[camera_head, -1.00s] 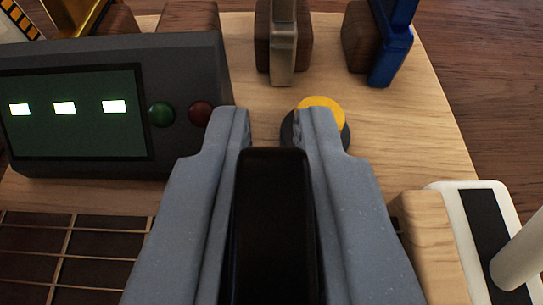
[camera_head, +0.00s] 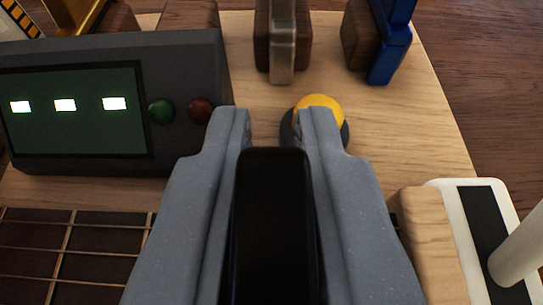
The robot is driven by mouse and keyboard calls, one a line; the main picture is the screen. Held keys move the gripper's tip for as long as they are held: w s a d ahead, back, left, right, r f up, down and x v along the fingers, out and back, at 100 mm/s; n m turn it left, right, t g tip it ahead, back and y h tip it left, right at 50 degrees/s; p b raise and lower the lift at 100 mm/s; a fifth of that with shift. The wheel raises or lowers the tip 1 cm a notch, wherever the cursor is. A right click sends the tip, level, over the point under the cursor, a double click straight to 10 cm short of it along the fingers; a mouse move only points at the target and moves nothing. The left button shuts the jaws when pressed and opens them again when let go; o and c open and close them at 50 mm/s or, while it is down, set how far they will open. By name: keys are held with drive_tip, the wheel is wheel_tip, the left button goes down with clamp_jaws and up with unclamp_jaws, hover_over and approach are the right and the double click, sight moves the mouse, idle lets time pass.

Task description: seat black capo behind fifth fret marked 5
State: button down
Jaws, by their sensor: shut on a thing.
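My gripper (camera_head: 273,135) has its two grey fingers closed on the sides of a black capo (camera_head: 272,225). Only the capo's dark upper face shows between the fingers; its lower part is hidden. At the lower left lies a dark fretboard (camera_head: 95,240) with metal frets and strings. The gripper and capo cover the ground to the right of it. No fret number, including a 5, can be seen, and I cannot tell whether the capo touches the neck.
A dark box (camera_head: 195,65) with a lit screen stands at left. Behind are a metallic capo (camera_head: 282,45) and a blue capo (camera_head: 392,45) on wooden blocks. A yellow button (camera_head: 320,108) is just beyond the right fingertip. A white stand (camera_head: 450,195) is at lower right.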

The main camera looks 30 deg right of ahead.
drive_tip(key=shift+f, duration=0.45)
drive_tip(key=c, duration=1.7)
unclamp_jaws()
drive_tip(key=shift+s, duration=0.1)
drive_tip(key=shift+v, duration=4.8)
drive_tip(key=shift+s+a+r, duration=0.15)
drive_tip(key=shift+s+a, duration=0.2)
drive_tip(key=shift+s, duration=0.2)
